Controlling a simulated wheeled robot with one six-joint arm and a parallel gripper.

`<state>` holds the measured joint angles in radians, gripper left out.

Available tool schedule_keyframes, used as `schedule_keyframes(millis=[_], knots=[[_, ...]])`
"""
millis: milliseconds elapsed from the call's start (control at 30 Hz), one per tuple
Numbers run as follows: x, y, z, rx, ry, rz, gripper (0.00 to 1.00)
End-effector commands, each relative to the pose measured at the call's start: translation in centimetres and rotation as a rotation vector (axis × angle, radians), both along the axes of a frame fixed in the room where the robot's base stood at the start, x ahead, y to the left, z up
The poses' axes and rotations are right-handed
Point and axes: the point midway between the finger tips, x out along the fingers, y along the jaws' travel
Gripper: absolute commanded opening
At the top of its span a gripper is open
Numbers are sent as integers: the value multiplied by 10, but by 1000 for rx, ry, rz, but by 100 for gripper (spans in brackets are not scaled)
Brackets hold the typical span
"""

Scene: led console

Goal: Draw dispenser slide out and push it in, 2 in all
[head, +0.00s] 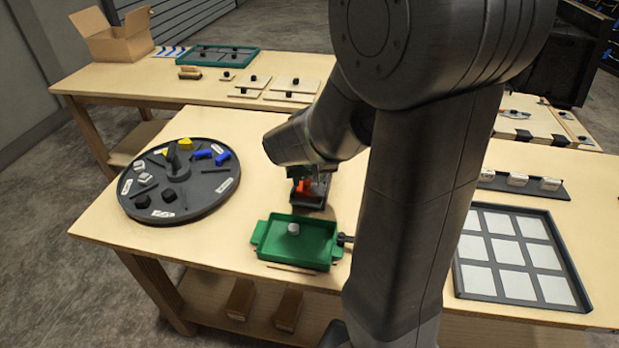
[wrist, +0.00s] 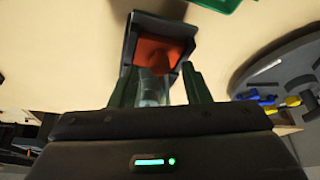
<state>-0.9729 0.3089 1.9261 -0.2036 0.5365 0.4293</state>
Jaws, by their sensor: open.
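The dispenser is a dark box (head: 313,200) with a red-orange part (head: 304,186), standing behind the green tray in the head view. In the wrist view its dark rim (wrist: 160,20) surrounds the red-orange inside (wrist: 158,50). My gripper (wrist: 158,72) is open, its two green fingers either side of the dispenser's near end. A greyish, clear-looking piece (wrist: 151,90) lies between the fingers; I cannot tell whether they touch it. In the head view my arm hides most of the gripper. A green tray (head: 262,252) in front holds one small grey-white piece (head: 293,229).
A round dark turntable (head: 195,205) with blue, yellow and black parts stands left. A framed panel of pale squares (head: 475,282) and a rack of white blocks (head: 552,190) lie right. Another table (head: 130,80) behind carries a cardboard box (head: 118,38) and boards.

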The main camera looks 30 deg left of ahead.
Motion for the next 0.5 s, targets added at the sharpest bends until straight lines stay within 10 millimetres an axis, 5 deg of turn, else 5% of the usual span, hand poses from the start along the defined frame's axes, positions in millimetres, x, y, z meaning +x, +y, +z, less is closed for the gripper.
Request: schedule_keyframes(millis=[467,500], knots=[[3,3,-10,0,0,0,43],[3,3,-10,0,0,0,35]])
